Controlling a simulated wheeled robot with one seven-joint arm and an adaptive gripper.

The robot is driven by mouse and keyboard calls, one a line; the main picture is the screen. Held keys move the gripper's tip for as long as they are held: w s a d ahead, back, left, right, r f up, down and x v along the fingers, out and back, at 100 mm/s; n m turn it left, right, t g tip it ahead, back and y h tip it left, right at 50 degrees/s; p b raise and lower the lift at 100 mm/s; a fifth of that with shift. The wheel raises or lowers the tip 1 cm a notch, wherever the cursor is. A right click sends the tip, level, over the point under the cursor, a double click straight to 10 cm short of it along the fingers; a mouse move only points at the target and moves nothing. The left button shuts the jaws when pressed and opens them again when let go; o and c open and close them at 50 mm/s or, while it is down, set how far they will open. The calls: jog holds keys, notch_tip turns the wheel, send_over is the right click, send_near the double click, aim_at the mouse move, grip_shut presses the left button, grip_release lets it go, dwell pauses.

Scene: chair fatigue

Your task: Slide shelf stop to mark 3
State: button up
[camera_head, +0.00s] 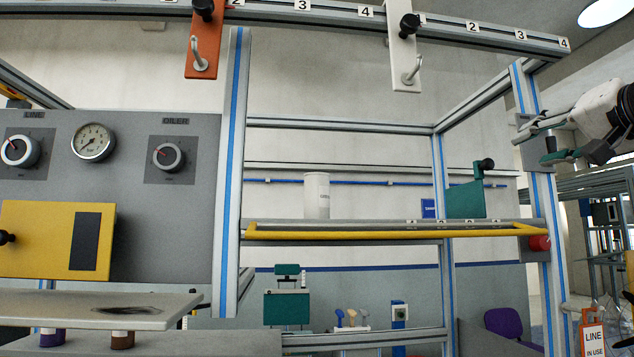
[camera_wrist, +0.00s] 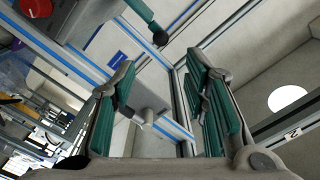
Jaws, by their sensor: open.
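The shelf stop (camera_head: 466,200) is an upright green plate with a black knob (camera_head: 487,164) at its upper right. It stands toward the right end of the yellow-edged shelf (camera_head: 350,235). Small white mark labels (camera_head: 440,221) run along the shelf edge, too small to read. My gripper (camera_head: 548,140) is at the upper right, above and right of the stop and apart from it, near the right post. It is open and empty. In the wrist view its teal fingers (camera_wrist: 160,78) are spread, and a green part with a black knob (camera_wrist: 160,38), apparently the stop, shows beyond them.
A blue-striped post (camera_head: 548,220) stands close to my gripper, with a red knob (camera_head: 539,243) at the shelf end. A white canister (camera_head: 317,195) stands on the shelf. An orange hook plate (camera_head: 204,45) and a white one (camera_head: 403,50) hang from the numbered top rail.

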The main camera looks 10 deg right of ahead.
aim_at(490, 163)
jog(key=w+p, duration=0.1)
jog(key=w, duration=0.3)
jog(key=w+p, duration=0.1)
jog(key=w, duration=0.4)
jog(key=w+p, duration=0.1)
jog(key=w, duration=0.3)
jog(key=shift+w+a, duration=0.3)
jog(key=shift+a, duration=0.05)
grip_shut()
